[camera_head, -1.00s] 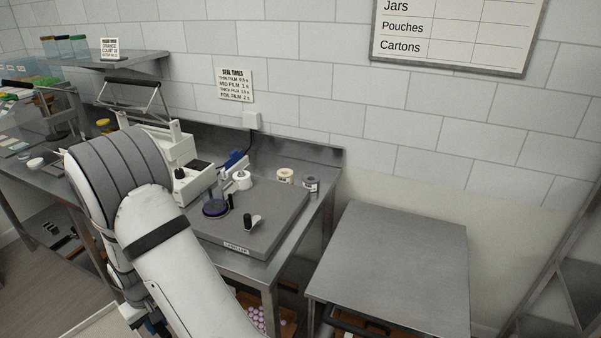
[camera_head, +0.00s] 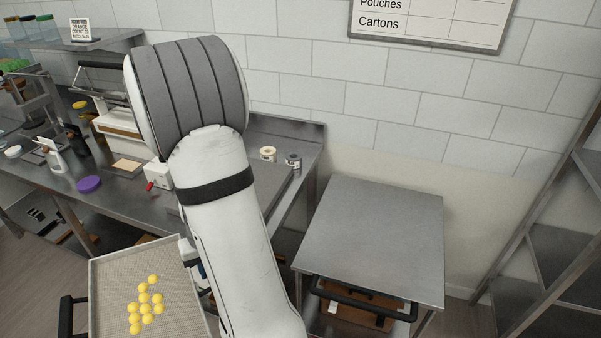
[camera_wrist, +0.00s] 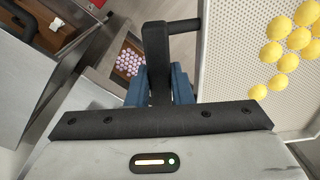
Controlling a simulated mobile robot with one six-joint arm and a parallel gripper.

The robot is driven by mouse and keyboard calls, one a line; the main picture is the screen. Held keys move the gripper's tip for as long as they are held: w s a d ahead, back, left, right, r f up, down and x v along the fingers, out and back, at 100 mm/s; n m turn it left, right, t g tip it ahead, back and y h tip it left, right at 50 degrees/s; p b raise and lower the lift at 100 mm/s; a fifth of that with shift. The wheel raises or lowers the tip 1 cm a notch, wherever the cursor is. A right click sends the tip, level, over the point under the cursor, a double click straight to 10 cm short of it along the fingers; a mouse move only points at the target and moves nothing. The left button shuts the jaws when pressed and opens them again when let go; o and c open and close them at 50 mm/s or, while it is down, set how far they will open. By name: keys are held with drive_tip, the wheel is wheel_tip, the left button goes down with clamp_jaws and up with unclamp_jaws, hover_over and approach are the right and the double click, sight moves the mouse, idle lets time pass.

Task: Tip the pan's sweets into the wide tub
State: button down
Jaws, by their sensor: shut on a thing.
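The pan (camera_head: 110,275) is a shallow pale tray at the lower left of the head view, with several yellow sweets (camera_head: 145,298) lying loose in it. It also fills the right of the wrist view (camera_wrist: 225,75), with the yellow sweets (camera_wrist: 290,62) toward its far right. My gripper (camera_wrist: 160,85) has its blue fingers closed on the pan's black handle (camera_wrist: 157,48). In the head view my arm hides most of the gripper. The pan looks roughly level. I cannot pick out the wide tub for certain in either view.
A box of pinkish sweets (camera_wrist: 128,62) sits low beneath in the wrist view. A steel bench (camera_head: 120,190) runs along the wall, with a purple disc (camera_head: 88,184) and machines on it. A steel table (camera_head: 375,235) with a bare top stands at the right.

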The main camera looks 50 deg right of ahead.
drive_tip(key=s+d+r+m+t, duration=0.1)
drive_tip(key=s+d+r+m, duration=0.3)
drive_tip(key=s+d, duration=0.6)
drive_tip(key=s+d+r+m+t+h, duration=0.1)
drive_tip(key=s+d+r+m, duration=0.4)
drive_tip(key=s+d, duration=0.6)
drive_tip(key=s+d+r+m+t, duration=0.1)
drive_tip(key=s+d+r+m, duration=0.4)
drive_tip(key=d, duration=1.1)
drive_tip(key=s+r, duration=0.3)
drive_tip(key=s, duration=0.3)
drive_tip(key=shift+s+d, duration=0.15)
drive_tip(key=shift+d, duration=0.1)
drive_tip(key=shift+r, duration=0.1)
